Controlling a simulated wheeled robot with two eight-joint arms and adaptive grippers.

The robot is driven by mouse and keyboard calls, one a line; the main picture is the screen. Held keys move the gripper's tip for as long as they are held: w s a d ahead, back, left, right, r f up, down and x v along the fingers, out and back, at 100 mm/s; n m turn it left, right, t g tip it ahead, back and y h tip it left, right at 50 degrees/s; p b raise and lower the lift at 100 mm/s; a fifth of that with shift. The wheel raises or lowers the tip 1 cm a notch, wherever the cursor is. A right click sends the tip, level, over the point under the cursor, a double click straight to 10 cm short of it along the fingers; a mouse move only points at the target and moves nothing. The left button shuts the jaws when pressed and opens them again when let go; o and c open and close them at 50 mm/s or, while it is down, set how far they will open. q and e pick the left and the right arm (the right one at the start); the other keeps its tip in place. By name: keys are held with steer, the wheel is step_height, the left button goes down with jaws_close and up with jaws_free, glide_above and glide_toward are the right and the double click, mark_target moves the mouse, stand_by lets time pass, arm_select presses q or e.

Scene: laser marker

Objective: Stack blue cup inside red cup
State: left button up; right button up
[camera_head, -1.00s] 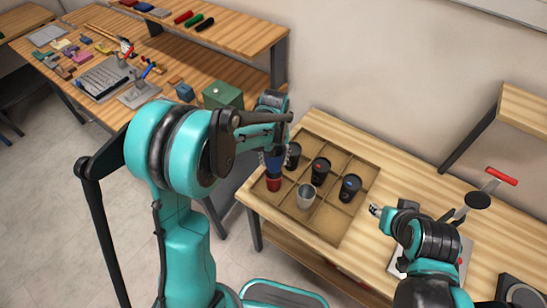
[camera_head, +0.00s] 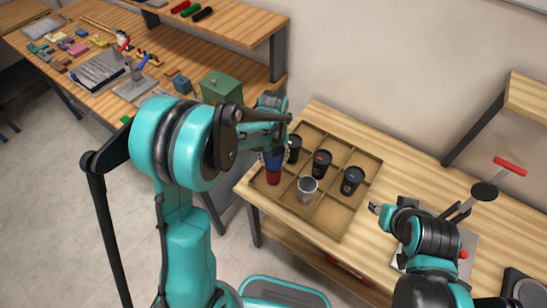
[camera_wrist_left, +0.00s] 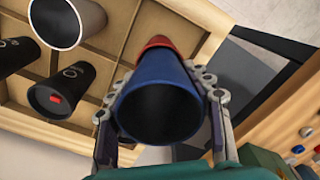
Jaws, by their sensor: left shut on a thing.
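My left gripper (camera_head: 272,153) is shut on the blue cup (camera_head: 273,163), one finger on each side of it. In the left wrist view the blue cup (camera_wrist_left: 160,108) shows its open, dark mouth between the fingers (camera_wrist_left: 160,92). The red cup (camera_head: 273,178) stands in the near left compartment of the wooden tray, directly below the blue cup. Only a red part (camera_wrist_left: 158,42) shows past the blue cup in the wrist view. The blue cup hides the red rim, so how deep it sits is unclear. My right gripper (camera_head: 376,207) is empty above the table, too small to read.
The divided tray (camera_head: 327,222) also holds a grey cup (camera_head: 307,190) and black cups (camera_head: 321,164), (camera_head: 352,181), (camera_head: 293,150), close to the left gripper. A green box (camera_head: 221,88) stands on the table behind. A lever device (camera_head: 485,191) is at the right.

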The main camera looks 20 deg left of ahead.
arm_select(q)
steer(key=shift+f+b, duration=0.75)
stand_by(0.4)
steer(key=o, duration=1.4)
steer(key=shift+r, duration=0.15)
step_height(320, 180, up, 8)
steer(key=p, duration=0.5)
steer(key=shift+p, duration=0.3)
